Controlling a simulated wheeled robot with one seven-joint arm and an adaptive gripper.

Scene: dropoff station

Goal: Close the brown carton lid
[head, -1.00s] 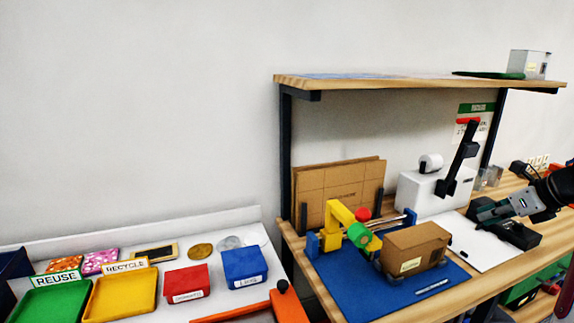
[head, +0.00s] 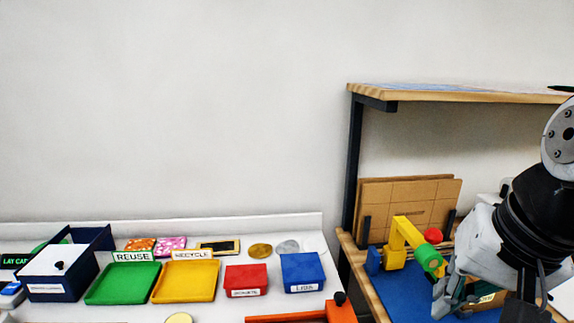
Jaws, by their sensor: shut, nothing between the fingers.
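The brown carton (head: 497,297) stands on the blue mat (head: 395,291) at the lower right. My arm hides nearly all of it; only a small brown patch and part of its pale label show beside the gripper. I cannot see its lid. My gripper (head: 449,303) comes down from the right, in front of the mat and just left of the visible carton patch. It is shut with nothing in it. I cannot tell whether it touches the carton.
A yellow device with a green roller (head: 430,261) and a red knob (head: 433,235) stands behind the gripper. Flat cardboard sheets (head: 410,208) lean behind it under the shelf (head: 455,94). Trays and boxes, including a blue box (head: 302,272), fill the white table at left.

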